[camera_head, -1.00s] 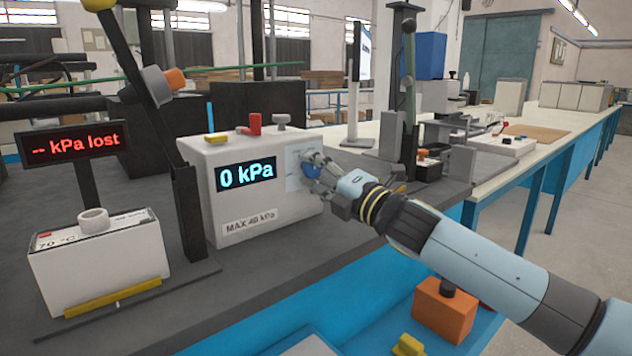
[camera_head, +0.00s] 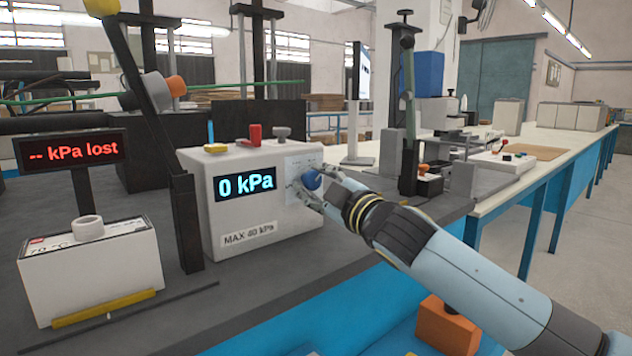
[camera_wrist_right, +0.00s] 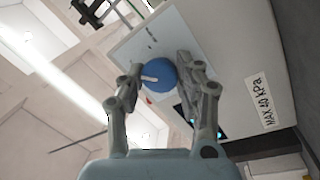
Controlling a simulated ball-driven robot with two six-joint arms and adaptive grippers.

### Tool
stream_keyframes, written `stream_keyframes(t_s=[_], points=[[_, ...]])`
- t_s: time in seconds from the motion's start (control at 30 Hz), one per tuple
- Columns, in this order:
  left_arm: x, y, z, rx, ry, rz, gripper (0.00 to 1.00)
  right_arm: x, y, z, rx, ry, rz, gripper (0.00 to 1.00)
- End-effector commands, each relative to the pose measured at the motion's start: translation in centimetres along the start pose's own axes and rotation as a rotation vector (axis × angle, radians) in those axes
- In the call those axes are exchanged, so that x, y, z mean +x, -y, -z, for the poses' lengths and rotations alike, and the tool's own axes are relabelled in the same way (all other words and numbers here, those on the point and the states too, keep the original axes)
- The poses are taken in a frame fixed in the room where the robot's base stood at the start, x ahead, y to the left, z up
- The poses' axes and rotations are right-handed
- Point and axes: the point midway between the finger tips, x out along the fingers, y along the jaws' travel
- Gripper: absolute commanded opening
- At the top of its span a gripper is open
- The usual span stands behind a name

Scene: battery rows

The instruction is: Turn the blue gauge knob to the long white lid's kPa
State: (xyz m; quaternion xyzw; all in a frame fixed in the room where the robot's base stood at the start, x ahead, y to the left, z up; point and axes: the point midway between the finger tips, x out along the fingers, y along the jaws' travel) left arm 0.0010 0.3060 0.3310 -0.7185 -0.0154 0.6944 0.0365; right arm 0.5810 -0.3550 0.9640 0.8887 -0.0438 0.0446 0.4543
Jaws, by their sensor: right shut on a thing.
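The blue gauge knob (camera_head: 311,179) sits on a pale plate on the side of a white gauge box (camera_head: 262,226). My right gripper (camera_head: 316,188) is shut on the knob, and the right wrist view shows the knob (camera_wrist_right: 158,77) between its two fingers. A white pointer mark on the knob shows there. The box display (camera_head: 245,186) reads "0 kPa", and a label below it reads "MAX 40 kPa". A red-lettered sign (camera_head: 70,149) at the left reads "-- kPa lost". I cannot pick out a long white lid with a readable kPa value. My left gripper is not in view.
A white block (camera_head: 95,275) with a round cap and a "70 °C" label stands at the front left. A dark post (camera_head: 186,222) rises between it and the gauge box. An orange block (camera_head: 446,325) lies low at the front right. Dark fixtures stand behind.

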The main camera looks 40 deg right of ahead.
Motion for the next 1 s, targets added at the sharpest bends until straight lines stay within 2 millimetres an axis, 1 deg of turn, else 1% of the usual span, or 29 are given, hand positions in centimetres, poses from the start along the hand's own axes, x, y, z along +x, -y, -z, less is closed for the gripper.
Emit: stream_keyframes(t_s=[0.3, 0.6, 0.8, 1.0], points=[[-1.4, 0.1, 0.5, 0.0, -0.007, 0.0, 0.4, -0.1, 0.1, -0.1, 0.296, 0.056, 0.011, 0.02], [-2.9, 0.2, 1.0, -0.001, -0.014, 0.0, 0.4, -0.1, 0.1, 0.0, 0.553, 0.1, 0.017, 0.02], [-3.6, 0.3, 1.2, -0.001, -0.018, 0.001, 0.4, -0.1, 0.2, -0.1, 0.68, 0.122, 0.021, 0.02], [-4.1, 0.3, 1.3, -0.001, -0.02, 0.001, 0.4, -0.2, 0.2, -0.1, 0.759, 0.136, 0.023, 0.01]])
